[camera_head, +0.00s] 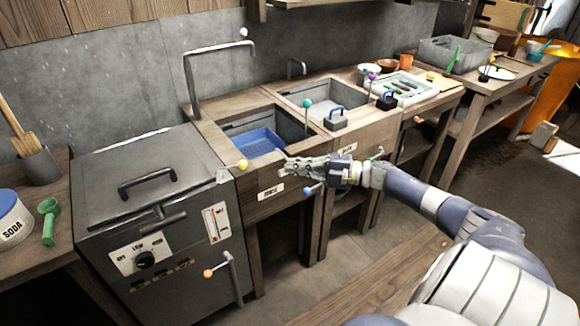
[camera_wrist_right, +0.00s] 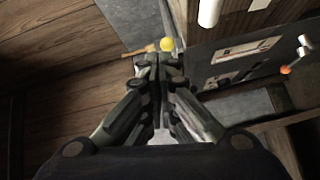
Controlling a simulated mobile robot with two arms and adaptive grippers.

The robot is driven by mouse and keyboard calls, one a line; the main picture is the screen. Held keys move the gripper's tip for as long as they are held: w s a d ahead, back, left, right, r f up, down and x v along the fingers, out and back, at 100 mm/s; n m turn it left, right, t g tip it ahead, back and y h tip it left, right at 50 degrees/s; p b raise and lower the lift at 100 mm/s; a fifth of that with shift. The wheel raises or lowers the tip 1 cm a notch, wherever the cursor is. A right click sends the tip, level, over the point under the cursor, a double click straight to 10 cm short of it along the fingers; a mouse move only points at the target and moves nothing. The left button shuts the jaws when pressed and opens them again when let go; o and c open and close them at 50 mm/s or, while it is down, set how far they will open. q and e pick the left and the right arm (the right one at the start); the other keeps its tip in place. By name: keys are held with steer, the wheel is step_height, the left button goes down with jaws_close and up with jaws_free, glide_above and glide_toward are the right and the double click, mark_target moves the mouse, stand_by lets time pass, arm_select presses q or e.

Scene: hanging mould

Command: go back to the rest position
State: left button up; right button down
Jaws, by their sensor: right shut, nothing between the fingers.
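My right gripper (camera_head: 294,166) is shut and empty in the head view, reaching in from the right in front of the wooden sink cabinet. It points left toward the front of the sink with the blue tray (camera_head: 254,143). The wrist view shows its fingers (camera_wrist_right: 158,70) pressed together with nothing between them. A yellow ball (camera_wrist_right: 167,44) shows just past the fingertips in the wrist view; whether they touch it I cannot tell. My left gripper is not in view.
A grey metal machine (camera_head: 155,215) with a lid and handles stands left of the sinks. A second sink (camera_head: 325,97) and a long workbench (camera_head: 486,84) run to the right. A soda tin (camera_head: 13,220) and a green scoop (camera_head: 48,218) sit at far left.

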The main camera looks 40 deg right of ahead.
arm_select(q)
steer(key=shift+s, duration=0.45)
